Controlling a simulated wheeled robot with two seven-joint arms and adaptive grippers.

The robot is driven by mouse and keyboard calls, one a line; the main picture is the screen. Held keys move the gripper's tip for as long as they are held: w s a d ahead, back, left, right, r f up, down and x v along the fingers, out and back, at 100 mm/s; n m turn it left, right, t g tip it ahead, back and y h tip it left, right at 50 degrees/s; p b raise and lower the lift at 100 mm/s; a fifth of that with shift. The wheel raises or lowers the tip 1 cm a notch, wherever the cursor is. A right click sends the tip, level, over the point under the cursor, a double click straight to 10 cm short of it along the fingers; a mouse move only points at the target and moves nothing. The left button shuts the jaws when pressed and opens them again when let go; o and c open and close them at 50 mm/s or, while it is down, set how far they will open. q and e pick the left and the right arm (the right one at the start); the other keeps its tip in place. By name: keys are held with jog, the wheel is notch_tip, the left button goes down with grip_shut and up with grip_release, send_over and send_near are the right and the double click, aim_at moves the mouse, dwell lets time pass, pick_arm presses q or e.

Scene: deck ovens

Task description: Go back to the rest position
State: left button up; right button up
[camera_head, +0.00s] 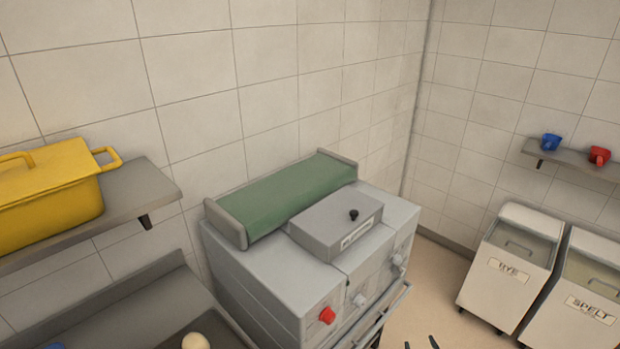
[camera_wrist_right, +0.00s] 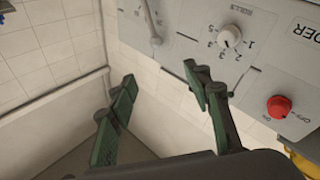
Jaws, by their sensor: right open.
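My right gripper (camera_head: 422,344) shows only as dark fingertips at the bottom edge of the head view, in front of the grey machine. In the right wrist view the same gripper (camera_wrist_right: 160,78) has its two green-padded fingers apart with nothing between them. The machine's front panel, with a white dial (camera_wrist_right: 230,37) and a red knob (camera_wrist_right: 279,106), is beyond the fingers and fills the upper right of that view. My left gripper is in neither view.
The grey machine (camera_head: 270,285) with a green belt (camera_head: 295,197) stands against the tiled wall. A yellow pot (camera_head: 45,190) sits on the left shelf. RYE (camera_head: 505,285) and SPELT (camera_head: 580,325) bins stand right, below a shelf with blue (camera_head: 550,142) and red (camera_head: 599,155) cups.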

jog(key=s+f+m+g+h, duration=0.1)
jog(key=s+f+g, duration=0.3)
jog(key=f, duration=0.9)
jog(key=s+f+m+g, duration=0.15)
jog(key=s+f, duration=0.45)
jog(key=f, duration=0.6)
jog(key=s+f+m+g+h, duration=0.1)
jog(key=s+f+g, duration=0.35)
jog(key=f, duration=0.85)
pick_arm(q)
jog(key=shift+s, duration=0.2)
pick_arm(e)
jog(key=s+f+g, duration=0.3)
jog(key=s+f, duration=0.3)
jog(key=s, duration=0.7)
jog(key=s+f+g, duration=0.3)
jog(key=s+f, duration=0.4)
jog(key=s, duration=0.6)
jog(key=s+f+g, duration=0.4)
jog(key=s+f, duration=0.2)
jog(key=s, duration=0.7)
jog(key=shift+s+f+m+h, duration=0.25)
jog(key=shift+s+m+h, duration=0.05)
jog(key=shift+m+h, duration=0.1)
